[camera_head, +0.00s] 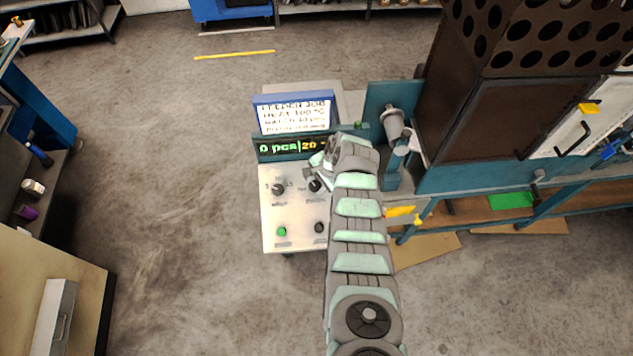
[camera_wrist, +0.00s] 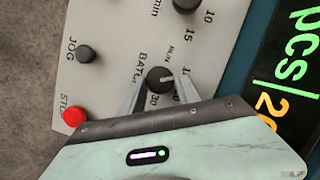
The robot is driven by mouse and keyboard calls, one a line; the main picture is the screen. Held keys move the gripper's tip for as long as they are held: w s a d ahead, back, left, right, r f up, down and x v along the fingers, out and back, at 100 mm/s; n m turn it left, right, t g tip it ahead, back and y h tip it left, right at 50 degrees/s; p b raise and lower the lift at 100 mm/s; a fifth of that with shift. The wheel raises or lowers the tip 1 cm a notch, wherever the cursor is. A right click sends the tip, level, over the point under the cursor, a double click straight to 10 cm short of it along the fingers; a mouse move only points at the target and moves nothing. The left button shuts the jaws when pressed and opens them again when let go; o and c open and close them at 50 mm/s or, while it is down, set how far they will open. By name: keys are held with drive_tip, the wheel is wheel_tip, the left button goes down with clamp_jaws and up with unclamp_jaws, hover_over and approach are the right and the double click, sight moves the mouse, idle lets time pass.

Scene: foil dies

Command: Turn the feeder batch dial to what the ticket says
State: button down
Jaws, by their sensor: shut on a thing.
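The feeder panel (camera_head: 296,212) stands in the middle of the head view. A blue-framed ticket (camera_head: 293,115) above it reads "FEEDER JOB", with a heat line near 100 °C and a batch line in pcs whose figure is too blurred to read surely. The display (camera_head: 290,147) shows "0 pcs|20" in green and orange, its right end hidden by my arm. My gripper (camera_wrist: 158,88) is shut on the black batch dial (camera_wrist: 160,80), a finger on either side. The dial's pale pointer line points right in the wrist view, towards the display; some scale numbers are covered.
A second dial (camera_head: 278,189) sits left of the batch dial. A green button (camera_head: 281,231) and a black JOG button (camera_wrist: 85,54) are lower on the panel. A red STOP button (camera_wrist: 74,116) is near JOG. A brown perforated machine (camera_head: 500,90) stands right.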

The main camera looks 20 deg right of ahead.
idle(0.4)
drive_tip(key=c, duration=0.9)
unclamp_jaws()
drive_tip(key=shift+r, duration=0.15)
drive_tip(key=b+v, duration=0.1)
drive_tip(key=v, duration=0.9)
drive_tip(key=shift+r, duration=0.25)
drive_tip(key=shift+s, duration=0.1)
